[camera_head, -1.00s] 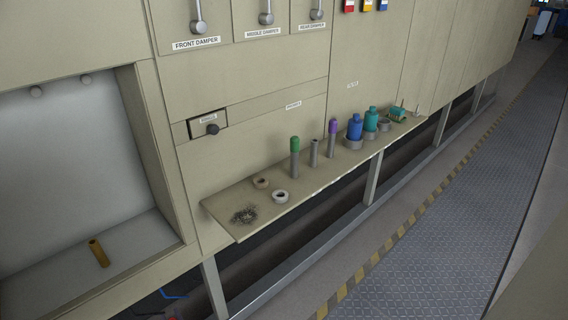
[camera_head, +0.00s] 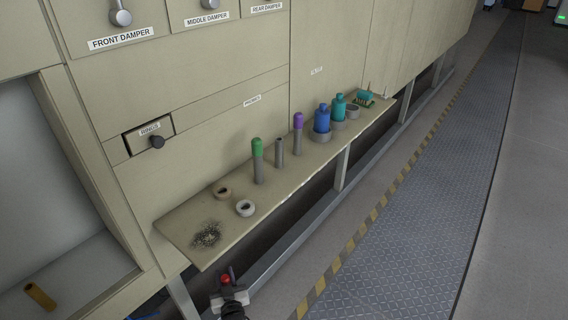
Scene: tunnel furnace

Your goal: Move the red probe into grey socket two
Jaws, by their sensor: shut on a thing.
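My gripper (camera_head: 229,296) is at the bottom of the view, in front of the shelf's near edge, shut on the red probe. Only the round red top of the red probe (camera_head: 225,280) shows clearly; its lower part is hidden or too small to tell. Three upright grey tube sockets stand in a row on the shelf (camera_head: 205,215). The left one holds a green-topped probe (camera_head: 257,148). The middle grey socket (camera_head: 279,153) is open at the top and empty. The right one holds a purple-topped probe (camera_head: 298,121). My gripper is well apart from all three.
Blue (camera_head: 322,117) and teal (camera_head: 339,106) bottles sit in grey cups further along. A knobbed drawer (camera_head: 150,136) is above. The walkway at right is clear.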

